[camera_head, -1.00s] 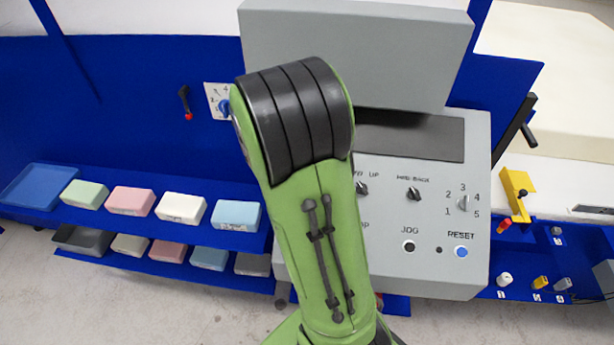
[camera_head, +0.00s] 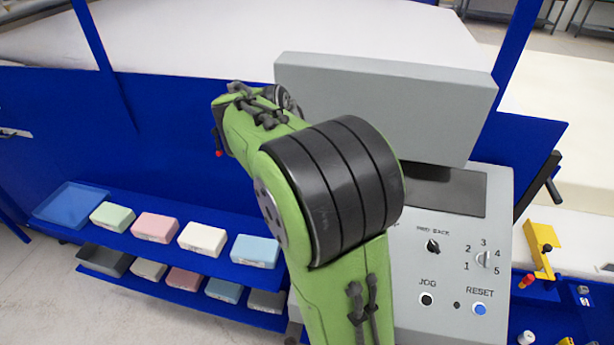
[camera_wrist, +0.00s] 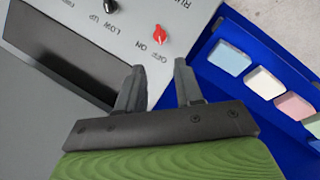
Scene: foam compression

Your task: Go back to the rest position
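My gripper (camera_wrist: 157,88) shows in the wrist view with its two dark fingers apart and nothing between them. It hangs over the gap between the grey control panel (camera_wrist: 160,15) and the blue shelf (camera_wrist: 212,72). In the head view my green arm is bent in front of the panel, with its black-banded elbow toward the camera. My gripper is hidden there behind the arm.
The grey control console (camera_head: 410,275) with knobs and buttons stands at the right. Foam blocks, such as the light blue one (camera_head: 255,250), sit on two blue shelves at the left. A blue tray (camera_head: 70,205) is at the left end. A yellow bracket (camera_head: 540,245) is at far right.

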